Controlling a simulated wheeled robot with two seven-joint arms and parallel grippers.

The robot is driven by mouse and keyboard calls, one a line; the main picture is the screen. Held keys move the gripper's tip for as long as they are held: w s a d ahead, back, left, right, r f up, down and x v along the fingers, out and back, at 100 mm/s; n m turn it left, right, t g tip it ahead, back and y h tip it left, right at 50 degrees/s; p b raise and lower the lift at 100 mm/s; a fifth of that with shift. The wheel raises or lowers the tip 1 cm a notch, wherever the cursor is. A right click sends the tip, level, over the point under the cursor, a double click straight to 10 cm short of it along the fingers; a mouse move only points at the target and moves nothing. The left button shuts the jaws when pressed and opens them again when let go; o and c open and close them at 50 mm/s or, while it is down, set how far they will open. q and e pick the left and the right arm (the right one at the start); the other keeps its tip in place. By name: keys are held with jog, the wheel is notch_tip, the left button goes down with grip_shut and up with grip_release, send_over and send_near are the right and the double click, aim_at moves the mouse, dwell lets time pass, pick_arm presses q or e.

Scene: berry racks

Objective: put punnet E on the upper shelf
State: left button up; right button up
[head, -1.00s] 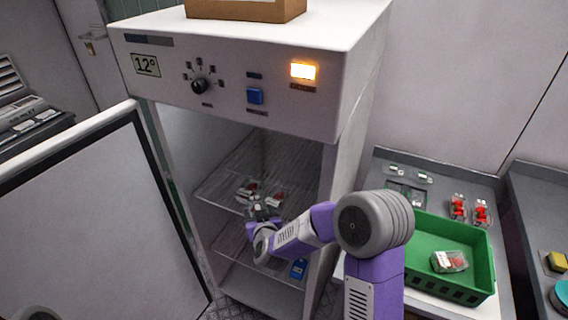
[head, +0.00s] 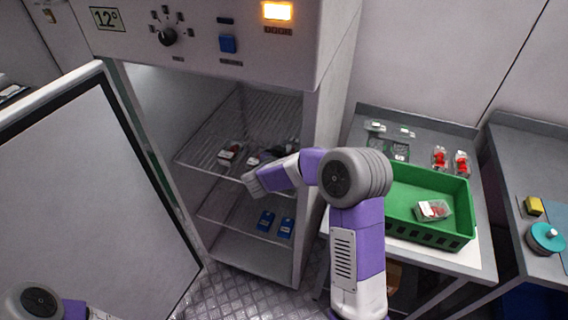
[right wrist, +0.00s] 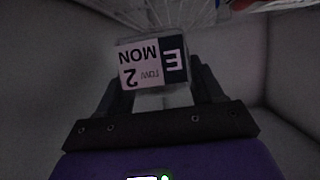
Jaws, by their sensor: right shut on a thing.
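Punnet E (right wrist: 153,62) shows in the right wrist view with its "E", "MON" and "2" label upside down. It sits between the dark fingers of my right gripper (right wrist: 152,92), which is shut on it. In the head view my right arm reaches into the open cabinet at the upper shelf (head: 203,150), and its wrist hides most of the gripper. A clear punnet with red berries (head: 230,153) stands on that shelf, left of the gripper. I cannot tell whether punnet E touches the shelf. My left gripper is out of view; only part of that arm shows.
The cabinet door (head: 85,190) stands open at left. Two blue items (head: 265,221) are on the lower shelf. A green crate (head: 440,238) holding a punnet (head: 433,210) is on the table at right, with more red punnets (head: 440,158) behind it.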

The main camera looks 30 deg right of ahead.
notch_tip(320, 180, down, 5)
jog(key=shift+r+b, duration=0.15)
jog(key=shift+b, duration=0.7)
jog(key=shift+r, duration=0.15)
jog(key=o, duration=1.1)
jog(key=shift+f, duration=0.2)
jog(key=shift+r, duration=0.25)
jog(key=p+v, duration=0.2)
jog(key=v, duration=1)
jog(key=shift+p, duration=0.4)
